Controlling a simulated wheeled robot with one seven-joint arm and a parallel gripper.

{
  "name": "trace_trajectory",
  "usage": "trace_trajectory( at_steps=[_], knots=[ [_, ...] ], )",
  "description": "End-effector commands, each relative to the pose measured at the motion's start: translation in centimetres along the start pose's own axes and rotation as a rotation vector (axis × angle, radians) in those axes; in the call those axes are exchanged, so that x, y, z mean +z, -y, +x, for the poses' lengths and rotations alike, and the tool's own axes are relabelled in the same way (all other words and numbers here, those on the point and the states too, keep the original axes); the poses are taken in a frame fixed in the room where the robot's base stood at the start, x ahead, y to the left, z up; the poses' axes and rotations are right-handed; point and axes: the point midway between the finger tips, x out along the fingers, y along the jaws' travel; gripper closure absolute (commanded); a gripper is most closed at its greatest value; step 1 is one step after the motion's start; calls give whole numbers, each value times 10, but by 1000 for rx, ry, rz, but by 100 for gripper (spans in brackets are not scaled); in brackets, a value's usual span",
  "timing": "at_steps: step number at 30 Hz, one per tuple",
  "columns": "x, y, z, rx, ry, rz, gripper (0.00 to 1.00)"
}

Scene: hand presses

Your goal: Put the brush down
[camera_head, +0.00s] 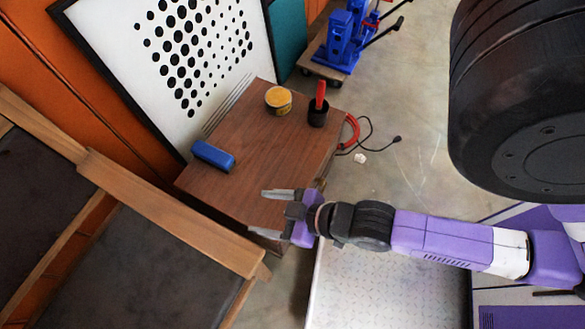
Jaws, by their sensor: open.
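A red handle (320,94), which looks like the brush, stands upright in a small dark cup (317,116) at the right back of the brown wooden table (245,150). Its lower end is hidden inside the cup. My gripper (272,213) is at the table's near right edge, well in front of the cup. Its two fingers point left and are spread apart, with nothing seen between them. I cannot tell its exact height above the table.
A yellow tin (278,100) is left of the cup, and a blue block (213,156) lies at the table's left edge. A wooden chair (140,235) stands at lower left. The table's middle is clear.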

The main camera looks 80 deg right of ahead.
Motion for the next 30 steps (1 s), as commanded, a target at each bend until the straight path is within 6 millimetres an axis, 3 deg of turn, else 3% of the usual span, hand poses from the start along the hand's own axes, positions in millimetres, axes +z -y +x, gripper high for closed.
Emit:
trace_trajectory(
  at_steps=[1,3,6,10,15,25,30],
  knots=[
    [-8,4,-24,-16,-34,-6,31],
    [-25,7,-52,-34,-93,-9,31],
    [-48,10,-86,-58,-165,-13,31],
    [-73,12,-115,-82,-234,-14,31],
    [-86,13,-130,-93,-270,-13,31],
    [-90,13,-131,-93,-272,-13,31],
    [-109,12,-143,-92,-272,-13,31]
  ],
)
